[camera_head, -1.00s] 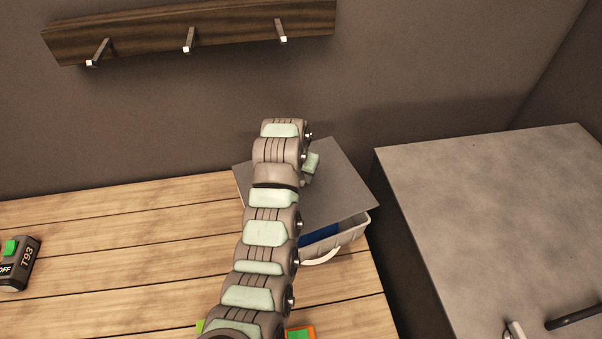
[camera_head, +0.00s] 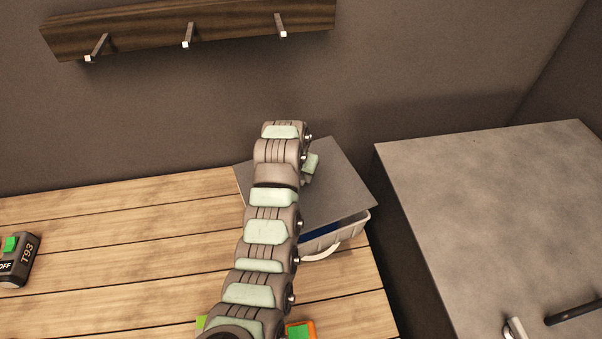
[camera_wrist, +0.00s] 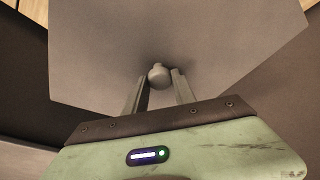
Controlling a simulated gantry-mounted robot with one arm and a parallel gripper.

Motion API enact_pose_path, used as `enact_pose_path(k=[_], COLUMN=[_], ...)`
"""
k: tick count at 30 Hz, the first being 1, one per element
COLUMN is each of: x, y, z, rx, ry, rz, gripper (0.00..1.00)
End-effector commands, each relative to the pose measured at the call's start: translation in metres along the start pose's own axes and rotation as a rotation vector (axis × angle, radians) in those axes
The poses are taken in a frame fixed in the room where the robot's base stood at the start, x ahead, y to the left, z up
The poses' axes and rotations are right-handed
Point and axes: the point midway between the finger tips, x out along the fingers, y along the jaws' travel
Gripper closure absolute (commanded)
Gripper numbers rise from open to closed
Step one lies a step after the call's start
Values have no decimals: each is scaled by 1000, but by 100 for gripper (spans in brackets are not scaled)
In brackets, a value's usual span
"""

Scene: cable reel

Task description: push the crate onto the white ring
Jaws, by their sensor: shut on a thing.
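The crate (camera_head: 335,238) is light grey, with something dark blue showing inside. It stands at the right end of the wooden table, mostly hidden by a flat grey lid (camera_head: 335,180). The lid sits askew over it, leaving the near side open. A pale curved band (camera_head: 321,254) shows at the crate's near side; I cannot tell whether it is a handle or the white ring. In the wrist view, my gripper (camera_wrist: 159,77) is shut on the round knob (camera_wrist: 158,72) of the lid (camera_wrist: 215,45). The arm hides the crate's left part.
A grey cabinet top (camera_head: 480,200) stands right of the table, across a dark gap. A hook rail (camera_head: 190,25) hangs on the back wall. A dark T93 box (camera_head: 20,262) lies at far left. The table's left middle (camera_head: 120,240) is clear.

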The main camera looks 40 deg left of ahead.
Motion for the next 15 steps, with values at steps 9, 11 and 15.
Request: enact_pose_path(k=[9, 11, 15], x=[6, 7, 10], y=[0, 0, 0], z=[2, 2, 3], rx=[0, 0, 0], ry=[1, 1, 0], rz=[-1, -1, -1], gripper=[100, 100, 100])
